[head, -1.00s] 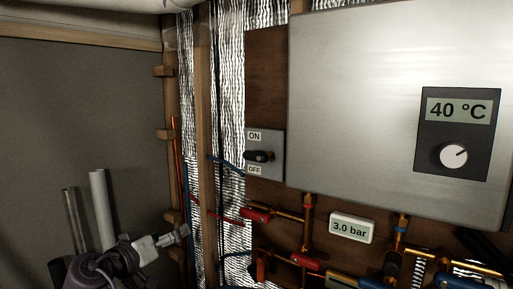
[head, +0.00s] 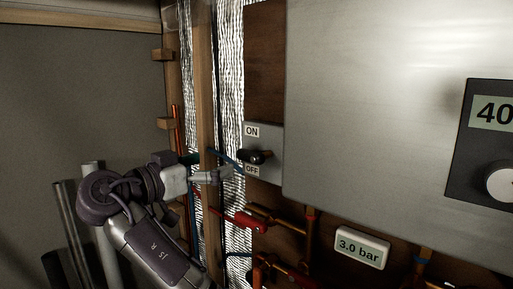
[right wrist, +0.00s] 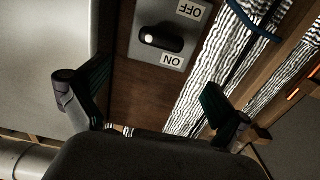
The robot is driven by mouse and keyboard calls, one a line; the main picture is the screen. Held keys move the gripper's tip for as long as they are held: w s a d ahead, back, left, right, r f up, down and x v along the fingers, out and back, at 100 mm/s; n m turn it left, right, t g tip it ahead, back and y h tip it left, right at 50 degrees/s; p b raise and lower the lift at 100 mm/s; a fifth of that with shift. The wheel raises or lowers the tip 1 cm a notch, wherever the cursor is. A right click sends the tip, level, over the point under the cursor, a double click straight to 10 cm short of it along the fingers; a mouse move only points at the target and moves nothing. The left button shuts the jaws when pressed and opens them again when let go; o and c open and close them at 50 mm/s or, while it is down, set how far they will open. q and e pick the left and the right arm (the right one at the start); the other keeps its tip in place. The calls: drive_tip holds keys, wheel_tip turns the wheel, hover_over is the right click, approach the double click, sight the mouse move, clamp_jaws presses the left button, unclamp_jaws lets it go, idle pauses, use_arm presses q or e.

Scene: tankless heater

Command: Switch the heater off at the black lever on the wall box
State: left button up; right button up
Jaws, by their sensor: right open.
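The grey wall box (head: 276,140) is mounted on a brown board, with ON printed above and OFF below. Its black lever (head: 258,156) sits between the two labels, lying roughly sideways. In the right wrist view the box (right wrist: 148,15) and lever (right wrist: 165,42) appear turned over, with OFF at the top and ON below. My right gripper (head: 226,173) is just left of the box at about the height of OFF, apart from the lever. In the wrist view my right gripper (right wrist: 156,82) is open and empty, its fingers spread below the lever. My left gripper is not in view.
The large steel heater cabinet (head: 375,110) stands right of the box. Below are copper pipes with a red valve handle (head: 248,220) and a 3.0 bar gauge (head: 362,247). A wooden stud (head: 204,90) and foil insulation lie left of the box.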

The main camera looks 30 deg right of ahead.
sight(246, 151)
drive_tip(key=p+x, duration=0.2)
drive_tip(key=x, duration=0.3)
drive_tip(key=p+x, duration=0.2)
drive_tip(key=x, duration=0.3)
drive_tip(key=shift+d+r, duration=0.2)
drive_tip(key=shift+w+d+p, duration=0.25)
drive_tip(key=shift+d+p, duration=0.15)
drive_tip(key=shift+d, duration=0.1)
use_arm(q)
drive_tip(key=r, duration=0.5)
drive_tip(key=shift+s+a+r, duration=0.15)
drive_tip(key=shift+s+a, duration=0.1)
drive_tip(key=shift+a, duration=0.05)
use_arm(e)
drive_tip(key=shift+w+d+f, duration=0.1)
drive_tip(key=shift+d+f, duration=0.05)
drive_tip(key=shift+d, duration=0.1)
drive_tip(key=c, duration=1)
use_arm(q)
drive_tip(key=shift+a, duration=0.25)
use_arm(e)
drive_tip(key=shift+c, duration=0.2)
